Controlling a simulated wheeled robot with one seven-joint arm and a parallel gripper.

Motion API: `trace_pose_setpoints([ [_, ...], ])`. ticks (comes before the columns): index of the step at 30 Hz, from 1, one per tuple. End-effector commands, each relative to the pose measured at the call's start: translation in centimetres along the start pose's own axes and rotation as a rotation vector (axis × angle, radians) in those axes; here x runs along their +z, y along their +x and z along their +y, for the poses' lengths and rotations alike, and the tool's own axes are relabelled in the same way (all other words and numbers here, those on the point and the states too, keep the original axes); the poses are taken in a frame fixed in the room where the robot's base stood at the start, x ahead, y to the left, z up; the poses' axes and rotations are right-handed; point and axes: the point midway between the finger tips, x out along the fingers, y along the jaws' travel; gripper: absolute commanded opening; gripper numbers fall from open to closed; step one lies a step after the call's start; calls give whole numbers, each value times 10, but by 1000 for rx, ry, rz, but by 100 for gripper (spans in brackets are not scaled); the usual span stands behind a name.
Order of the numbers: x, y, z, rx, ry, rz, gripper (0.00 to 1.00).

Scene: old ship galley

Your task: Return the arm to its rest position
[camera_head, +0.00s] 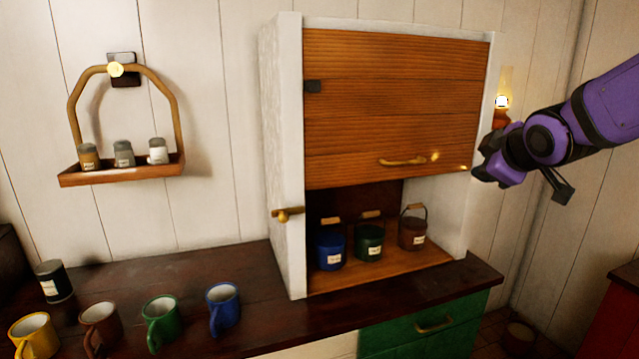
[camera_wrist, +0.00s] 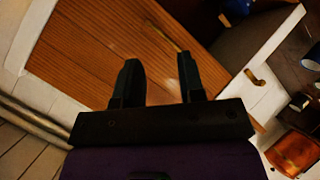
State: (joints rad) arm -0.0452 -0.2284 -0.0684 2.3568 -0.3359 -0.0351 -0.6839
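My gripper (camera_head: 484,170) is at the right of the head view, in front of the cabinet's right edge, on my purple arm. In the wrist view its two dark fingers (camera_wrist: 160,82) stand apart with nothing between them. The cabinet's wooden shutter (camera_head: 390,105) is partly raised and has a brass handle (camera_head: 402,161) near its lower edge. The wrist view shows the slatted shutter (camera_wrist: 110,50) beyond the fingers. I cannot tell the exact gap between gripper and cabinet.
Blue (camera_head: 330,250), green (camera_head: 369,242) and brown (camera_head: 412,233) canisters stand inside the cabinet. Several mugs stand on the dark counter (camera_head: 265,262), front left. A spice shelf (camera_head: 120,172) hangs on the left wall. A lit lamp (camera_head: 503,95) is close behind my arm.

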Motion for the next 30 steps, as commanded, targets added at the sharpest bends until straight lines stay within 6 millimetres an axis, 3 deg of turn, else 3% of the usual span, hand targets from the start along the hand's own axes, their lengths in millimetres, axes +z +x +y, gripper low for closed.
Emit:
trace_pose_setpoints([
  [1,6,-20,-4,-17,77,-35,36],
  [8,36,-98,-43,-125,449,-221,36],
  [15,61,-173,-98,-230,790,-411,36],
  [21,71,-208,-129,-280,941,-511,36],
  [30,73,-214,-135,-292,972,-537,36],
])
